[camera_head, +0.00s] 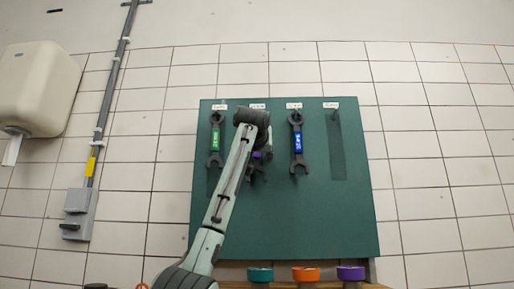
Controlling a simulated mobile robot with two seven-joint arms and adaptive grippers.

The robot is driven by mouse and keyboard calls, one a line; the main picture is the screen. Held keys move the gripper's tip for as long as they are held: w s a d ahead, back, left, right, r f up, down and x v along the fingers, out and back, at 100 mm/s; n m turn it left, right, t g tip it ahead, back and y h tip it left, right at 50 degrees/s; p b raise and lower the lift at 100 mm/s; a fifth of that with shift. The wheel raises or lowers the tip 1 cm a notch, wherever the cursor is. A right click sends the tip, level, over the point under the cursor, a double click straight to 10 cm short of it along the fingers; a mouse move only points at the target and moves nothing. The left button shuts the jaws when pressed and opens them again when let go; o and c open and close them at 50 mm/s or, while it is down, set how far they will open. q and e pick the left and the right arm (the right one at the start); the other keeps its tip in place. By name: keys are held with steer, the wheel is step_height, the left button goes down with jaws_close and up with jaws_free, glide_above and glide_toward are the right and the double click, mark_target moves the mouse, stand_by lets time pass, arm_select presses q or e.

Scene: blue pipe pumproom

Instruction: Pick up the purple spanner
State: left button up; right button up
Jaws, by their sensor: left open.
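The purple spanner (256,155) hangs on the green board, second from the left. Only part of its purple band and dark lower end shows, because my left arm passes in front of it. My left gripper (264,149) is at the spanner, just beyond the wrist, and is open. The arm hides much of it, so I cannot tell whether its fingers touch the spanner. My right gripper is not in view.
A green-banded spanner (214,142) hangs to the left and a blue-banded spanner (297,144) to the right. The far-right place (336,145) shows only a dark outline.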

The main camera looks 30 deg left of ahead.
arm_select(q)
steer(key=shift+w+a, duration=0.1)
steer(key=shift+w, duration=0.05)
steer(key=shift+c, duration=0.6)
jaws_close()
steer(key=shift+r, duration=0.15)
